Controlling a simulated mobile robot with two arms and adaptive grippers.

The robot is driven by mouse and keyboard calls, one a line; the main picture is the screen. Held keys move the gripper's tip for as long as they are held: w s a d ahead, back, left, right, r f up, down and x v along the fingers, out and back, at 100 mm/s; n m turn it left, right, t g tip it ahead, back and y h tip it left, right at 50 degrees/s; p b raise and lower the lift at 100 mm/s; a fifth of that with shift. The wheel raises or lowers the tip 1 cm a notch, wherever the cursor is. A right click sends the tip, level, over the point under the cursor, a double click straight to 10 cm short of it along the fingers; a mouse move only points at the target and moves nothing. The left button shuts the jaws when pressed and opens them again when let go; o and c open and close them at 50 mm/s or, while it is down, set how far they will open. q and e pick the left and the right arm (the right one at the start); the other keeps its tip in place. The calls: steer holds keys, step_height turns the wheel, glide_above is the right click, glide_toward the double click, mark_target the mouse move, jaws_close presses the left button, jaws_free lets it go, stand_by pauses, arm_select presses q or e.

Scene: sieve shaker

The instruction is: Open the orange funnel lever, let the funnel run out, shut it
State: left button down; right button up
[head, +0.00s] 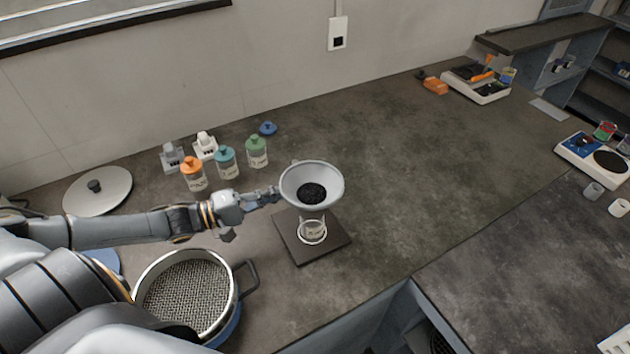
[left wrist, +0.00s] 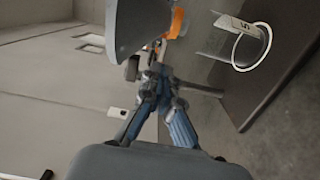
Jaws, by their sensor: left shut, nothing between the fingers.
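The funnel (head: 330,174) stands over a dark base plate (head: 301,252) and holds dark grains (head: 311,193). A clear beaker (head: 313,230) stands on the plate under it. My left gripper (head: 270,196) is at the left side of the funnel, shut and empty. In the left wrist view the funnel cone (left wrist: 135,25) fills the top, with its orange part (left wrist: 177,24) beside it. My left gripper (left wrist: 158,75) is close below that orange part; I cannot tell whether they touch. The beaker (left wrist: 222,38) shows at right. The lever's position is unclear. My right gripper is out of view.
A sieve (head: 188,292) with a handle stands at the front left, and a lid (head: 97,191) lies at the left. Bottles with orange (head: 193,175), blue (head: 226,163) and green (head: 257,152) caps stand behind my left arm.

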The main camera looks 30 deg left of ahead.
mark_target(315, 182)
arm_select(q)
steer(key=p+x, duration=0.1)
steer(key=x, duration=0.8)
steer(key=shift+w, duration=0.1)
steer(key=shift+w+d, duration=0.25)
steer(key=shift+w, duration=0.1)
